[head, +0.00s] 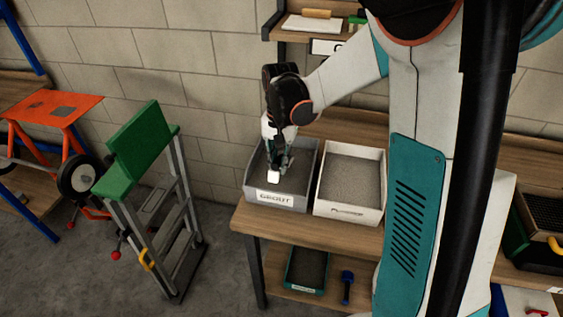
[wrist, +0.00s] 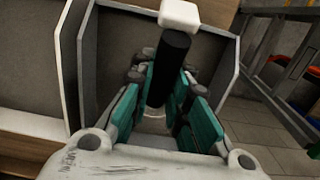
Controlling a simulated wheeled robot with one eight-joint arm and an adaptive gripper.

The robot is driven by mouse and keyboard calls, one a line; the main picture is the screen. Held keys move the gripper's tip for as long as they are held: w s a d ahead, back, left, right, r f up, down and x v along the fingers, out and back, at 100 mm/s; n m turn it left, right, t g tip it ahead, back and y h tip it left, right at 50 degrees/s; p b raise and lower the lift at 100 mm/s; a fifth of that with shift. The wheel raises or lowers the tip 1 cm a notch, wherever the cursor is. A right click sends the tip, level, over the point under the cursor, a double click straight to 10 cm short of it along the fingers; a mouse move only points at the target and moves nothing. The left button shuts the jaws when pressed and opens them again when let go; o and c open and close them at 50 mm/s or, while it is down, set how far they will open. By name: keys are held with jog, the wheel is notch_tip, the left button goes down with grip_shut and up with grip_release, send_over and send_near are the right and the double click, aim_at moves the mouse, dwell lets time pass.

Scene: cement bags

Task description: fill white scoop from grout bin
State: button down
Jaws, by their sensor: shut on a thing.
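The grey grout bin (head: 306,178), labelled GROUT, stands on the wooden bench with grey material inside. My gripper (head: 279,160) is over the bin, pointing down into it. A small white part of the white scoop (head: 273,177) shows below the gripper, at the front of the bin. In the wrist view my gripper (wrist: 166,85) has its teal fingers shut on the scoop's dark handle (wrist: 170,60), and the white part (wrist: 180,12) is at the top edge. The scoop's bowl is not clearly visible. I cannot tell whether it touches the grout.
A white bin (head: 349,211) of grey material stands close at right of the grout bin. A stepladder (head: 165,205) with a green top stands left of the bench. A dark green tray (head: 306,268) and a blue-handled tool (head: 347,285) are on the lower shelf.

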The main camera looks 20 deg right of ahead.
aim_at(280, 157)
jog(key=shift+r+t+h+p, duration=0.45)
jog(key=shift+r+p, duration=0.35)
jog(key=shift+r, duration=0.35)
jog(key=shift+r+t+h+p, duration=0.35)
jog(key=shift+r+t+p, duration=0.2)
jog(key=shift+r+p, duration=0.45)
notch_tip(280, 157, up, 9)
jog(key=s+a+t+h+p, duration=0.1)
jog(key=s+t+p, duration=0.1)
jog(key=p, duration=0.3)
jog(key=shift+s+a+f, duration=0.2)
jog(key=shift+s+a, duration=0.1)
jog(key=shift+a, duration=0.1)
